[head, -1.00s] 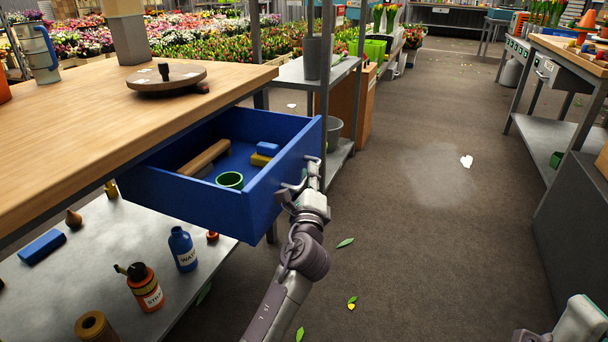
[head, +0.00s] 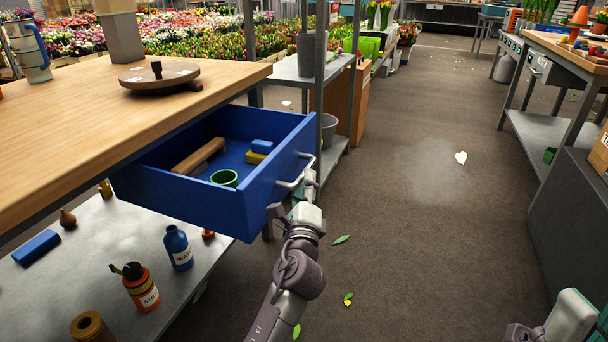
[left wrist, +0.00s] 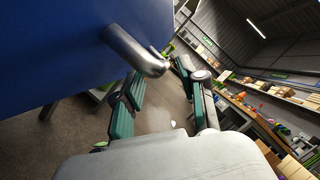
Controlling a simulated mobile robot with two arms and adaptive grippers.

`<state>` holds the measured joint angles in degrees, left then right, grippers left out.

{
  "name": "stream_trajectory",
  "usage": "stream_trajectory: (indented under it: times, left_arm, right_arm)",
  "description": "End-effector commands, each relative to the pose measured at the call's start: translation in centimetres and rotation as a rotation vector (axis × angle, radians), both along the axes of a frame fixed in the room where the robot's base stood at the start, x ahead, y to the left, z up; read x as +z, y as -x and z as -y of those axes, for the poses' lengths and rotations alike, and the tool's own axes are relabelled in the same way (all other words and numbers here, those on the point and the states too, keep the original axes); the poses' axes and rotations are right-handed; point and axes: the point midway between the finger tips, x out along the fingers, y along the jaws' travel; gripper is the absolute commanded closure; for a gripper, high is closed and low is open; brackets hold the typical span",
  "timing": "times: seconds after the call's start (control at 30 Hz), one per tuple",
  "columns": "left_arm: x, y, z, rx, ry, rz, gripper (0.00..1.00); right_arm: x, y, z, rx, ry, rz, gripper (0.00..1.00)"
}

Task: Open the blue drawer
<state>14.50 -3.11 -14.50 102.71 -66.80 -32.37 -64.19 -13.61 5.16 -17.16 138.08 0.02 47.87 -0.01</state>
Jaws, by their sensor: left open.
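The blue drawer (head: 190,205) stands pulled well out from under the wooden bench top. Its metal bar handle (head: 297,172) is on the front face and also shows in the left wrist view (left wrist: 135,50). Inside lie a wooden block (head: 200,157), a green cup (head: 224,178), a small blue block (head: 262,146) and a yellow block (head: 255,157). My left gripper (head: 294,197) is open and empty, just in front of and below the handle. In the left wrist view its fingers (left wrist: 160,80) are spread. Only part of my right arm shows at bottom right; its jaws are not visible.
The wooden bench top (head: 90,110) holds a round turntable (head: 160,76). A lower shelf (head: 100,250) carries bottles. A metal rack (head: 290,70) stands just behind the drawer. The floor (head: 430,240) to the right is largely clear, up to another workbench (head: 550,120).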

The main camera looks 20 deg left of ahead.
Motion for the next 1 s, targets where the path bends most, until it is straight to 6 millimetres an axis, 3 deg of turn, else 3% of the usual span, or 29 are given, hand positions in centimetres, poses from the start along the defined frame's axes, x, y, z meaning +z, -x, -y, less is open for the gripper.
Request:
stream_trajectory:
  times: [0.2, 0.4, 1.0]
  left_arm:
    - [-1.1, 4.5, 1.2, -0.001, 0.001, -0.003, 0.59]
    - [-1.6, 7.0, 1.9, 0.000, 0.002, -0.003, 0.59]
    - [-1.7, 7.7, 2.3, -0.016, 0.012, 0.004, 0.59]
  right_arm:
    - [0.0, 0.0, 0.0, 0.000, 0.000, 0.001, 0.60]
    - [0.0, 0.0, 0.0, 0.000, -0.002, 0.002, 0.60]
    - [0.1, 0.0, 0.0, 0.000, -0.001, 0.001, 0.60]
